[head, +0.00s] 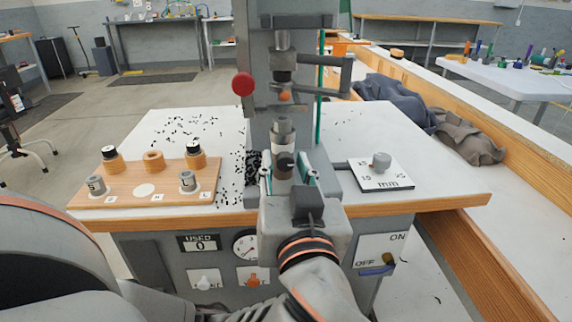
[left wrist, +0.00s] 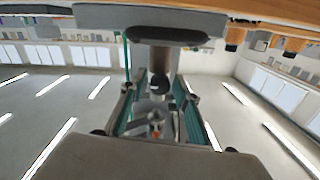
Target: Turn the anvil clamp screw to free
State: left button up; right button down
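The anvil clamp screw (head: 285,163) is a small black knob on the front of the grey and white anvil post (head: 283,140) of the press. It also shows as a dark round end in the left wrist view (left wrist: 160,84). My left gripper (head: 288,178) is in front of the post, its fingers pointing at it. The two teal-padded fingers stand apart on either side of the screw, with visible gaps, in both views. The left gripper (left wrist: 156,100) is open and appears to hold nothing. My right gripper is in neither view.
The press lever's red ball (head: 242,84) hangs at the upper left of the post. A wooden board (head: 128,190) with dies and cups lies left. A plate with a grey knob (head: 381,160) lies right. Black eyelets are scattered at left. An ON/OFF panel (head: 368,246) is on the front.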

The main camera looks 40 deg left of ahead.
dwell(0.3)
pick_arm(q)
jog(key=v, duration=0.7)
jog(key=shift+d, duration=0.25)
jog(key=shift+s, duration=0.2)
